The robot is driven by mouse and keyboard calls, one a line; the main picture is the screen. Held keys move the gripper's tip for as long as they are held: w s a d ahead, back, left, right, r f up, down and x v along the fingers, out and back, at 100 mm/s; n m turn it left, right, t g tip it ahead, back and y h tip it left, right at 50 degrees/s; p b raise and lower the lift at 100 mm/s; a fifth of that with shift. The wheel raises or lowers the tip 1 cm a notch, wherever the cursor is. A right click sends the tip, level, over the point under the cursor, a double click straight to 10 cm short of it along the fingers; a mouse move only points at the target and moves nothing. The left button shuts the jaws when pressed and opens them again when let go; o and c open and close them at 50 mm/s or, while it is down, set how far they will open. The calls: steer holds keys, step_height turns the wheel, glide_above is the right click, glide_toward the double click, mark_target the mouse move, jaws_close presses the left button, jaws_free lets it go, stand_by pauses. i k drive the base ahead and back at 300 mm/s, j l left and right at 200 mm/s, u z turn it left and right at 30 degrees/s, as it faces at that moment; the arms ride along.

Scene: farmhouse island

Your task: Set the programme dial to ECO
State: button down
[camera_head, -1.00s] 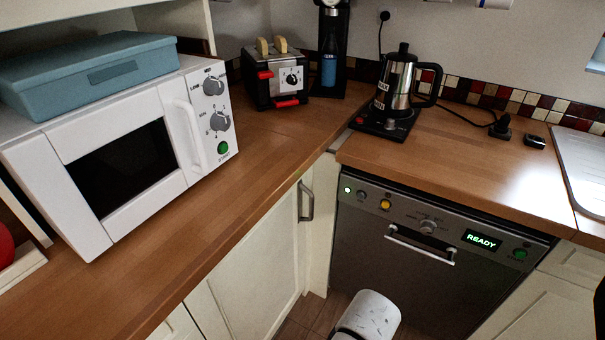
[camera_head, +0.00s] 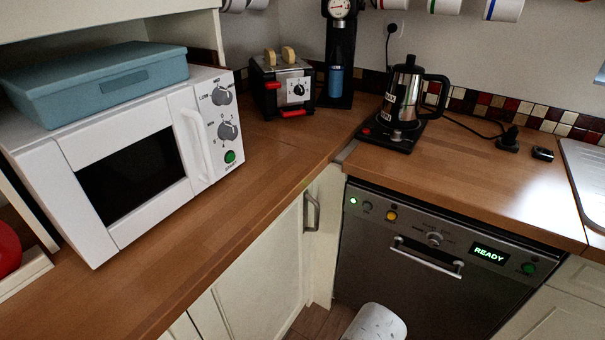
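The dishwasher (camera_head: 400,280) stands under the counter at the lower right. Its programme dial (camera_head: 435,238) is a small round silver knob in the middle of the control panel, above the door handle (camera_head: 427,257). The lettering around the dial is too small to read. The display (camera_head: 489,253) reads READY in green. A lit green light and a yellow button (camera_head: 391,216) sit to the left of the dial, and a green button (camera_head: 528,268) is at the right end. My gripper is not in view.
A white microwave (camera_head: 60,190) with a blue box (camera_head: 100,80) on top stands at the left. A white rounded object (camera_head: 376,322) is in front of the dishwasher at the bottom edge.

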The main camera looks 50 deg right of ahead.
mark_target(434, 239)
steer(key=z, duration=1.5)
steer(key=k+j+u, duration=0.1)
steer(key=j+u, duration=0.2)
steer(key=j, duration=1.35)
